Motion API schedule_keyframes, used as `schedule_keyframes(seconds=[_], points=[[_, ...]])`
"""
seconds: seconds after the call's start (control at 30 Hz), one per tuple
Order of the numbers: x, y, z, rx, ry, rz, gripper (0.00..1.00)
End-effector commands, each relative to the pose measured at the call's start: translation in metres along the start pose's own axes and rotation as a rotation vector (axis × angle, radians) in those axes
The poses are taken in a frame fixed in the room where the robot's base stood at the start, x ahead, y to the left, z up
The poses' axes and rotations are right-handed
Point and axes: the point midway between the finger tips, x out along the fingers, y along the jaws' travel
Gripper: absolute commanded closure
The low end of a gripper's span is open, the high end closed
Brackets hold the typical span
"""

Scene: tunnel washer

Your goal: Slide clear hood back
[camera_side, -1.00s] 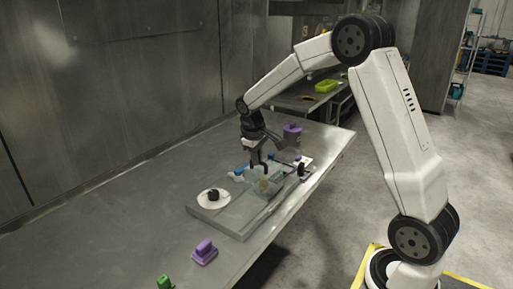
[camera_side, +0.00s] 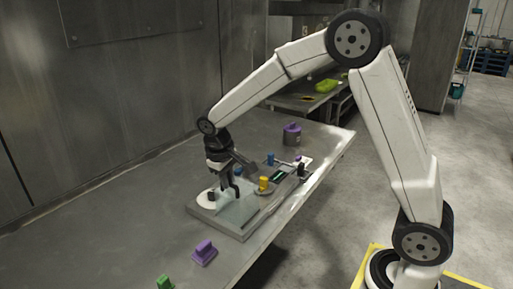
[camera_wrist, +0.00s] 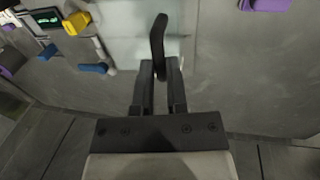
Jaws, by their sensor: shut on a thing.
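The clear hood (camera_side: 235,213) is a see-through, pale box on the near-left part of the grey base plate (camera_side: 241,234) in the side view. In the wrist view the hood (camera_wrist: 122,22) is a pale panel with a dark upright handle (camera_wrist: 158,34). My gripper (camera_side: 232,190) is shut on this handle, and the fingers (camera_wrist: 160,72) close around its lower part in the wrist view.
A small display (camera_wrist: 47,18) and a blue part (camera_wrist: 93,68) lie beside the hood. A purple block (camera_side: 204,252) and a green block (camera_side: 165,283) sit on the table's near left. A purple-topped canister (camera_side: 292,135) stands farther back. Bare table lies left of the plate.

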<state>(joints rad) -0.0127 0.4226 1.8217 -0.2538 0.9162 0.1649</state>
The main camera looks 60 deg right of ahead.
Motion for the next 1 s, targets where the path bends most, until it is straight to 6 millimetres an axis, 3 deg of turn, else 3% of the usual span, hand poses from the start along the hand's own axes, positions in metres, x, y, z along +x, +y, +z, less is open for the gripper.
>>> schedule_keyframes(seconds=[0.27, 0.3, 0.4, 0.77, 1.0], points=[[-0.003, -0.006, -0.002, 0.000, 0.010, -0.009, 1.00], [-0.004, -0.006, -0.002, -0.001, 0.010, -0.009, 0.77], [-0.003, -0.005, -0.002, 0.000, 0.009, -0.009, 0.47], [-0.003, -0.004, -0.001, 0.000, 0.004, -0.005, 0.47], [-0.018, -0.003, -0.001, 0.000, 0.005, -0.005, 0.47]])
